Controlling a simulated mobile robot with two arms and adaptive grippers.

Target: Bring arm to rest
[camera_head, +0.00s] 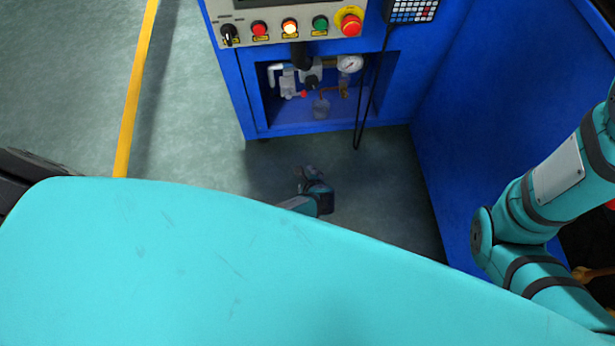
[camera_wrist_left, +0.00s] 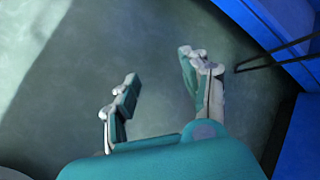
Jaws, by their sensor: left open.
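My left gripper (camera_head: 310,178) shows small in the head view, above the grey floor and in front of the blue cabinet. In the left wrist view my left gripper (camera_wrist_left: 160,72) has its two teal-padded fingers spread wide. Nothing is between them but floor. My own large teal body part hides most of the left arm in the head view. My right arm shows at the right edge of the head view, bent beside the blue panel. My right gripper is outside both views.
The blue cabinet (camera_head: 240,85) carries a control panel (camera_head: 270,40) with buttons and a red emergency stop (camera_head: 350,22). An open recess below holds valves and a gauge (camera_head: 349,63). A black cable (camera_head: 363,110) hangs down. A yellow floor line (camera_head: 137,85) runs at left; floor beside it is clear.

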